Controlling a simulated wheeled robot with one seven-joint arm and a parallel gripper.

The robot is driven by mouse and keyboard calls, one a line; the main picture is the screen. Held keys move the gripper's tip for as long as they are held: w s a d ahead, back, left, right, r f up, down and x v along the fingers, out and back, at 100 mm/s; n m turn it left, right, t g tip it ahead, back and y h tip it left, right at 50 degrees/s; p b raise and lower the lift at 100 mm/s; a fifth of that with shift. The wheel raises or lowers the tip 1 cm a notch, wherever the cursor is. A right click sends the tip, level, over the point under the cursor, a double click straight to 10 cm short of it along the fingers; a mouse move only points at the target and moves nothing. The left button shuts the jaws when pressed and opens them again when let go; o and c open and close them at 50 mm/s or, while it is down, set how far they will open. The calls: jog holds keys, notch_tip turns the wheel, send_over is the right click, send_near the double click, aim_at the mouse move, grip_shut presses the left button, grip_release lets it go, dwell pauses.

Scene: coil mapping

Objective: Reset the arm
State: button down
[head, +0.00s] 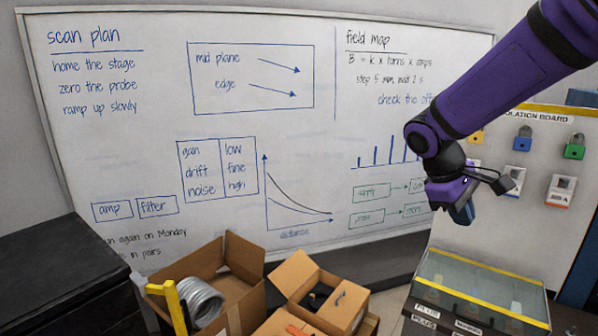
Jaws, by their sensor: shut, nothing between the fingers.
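My purple arm reaches in from the upper right of the head view. My gripper (462,212) hangs at its end, pointing down, in front of the right part of the whiteboard. Its fingers are small and partly hidden by the wrist, and they look shut with nothing held. It is in the air above the glass-topped case and apart from it.
A whiteboard (130,160) covers the back wall. Open cardboard boxes (240,285) stand below it, one with a grey coil (200,302). A black cabinet (60,275) is at left. A yellow-edged case (480,285) and a padlock board (540,150) are at right.

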jog(key=s+r+m+t+y, duration=0.2)
jog(key=s+r+m+t, duration=0.1)
jog(key=s, duration=0.7)
jog(key=s+r+m+t+y, duration=0.3)
jog(key=s+r+m, duration=0.1)
jog(key=s, duration=0.6)
jog(key=shift+s+a+r+y, duration=0.3)
jog(key=shift+a+r, duration=0.05)
jog(key=shift+a, duration=0.05)
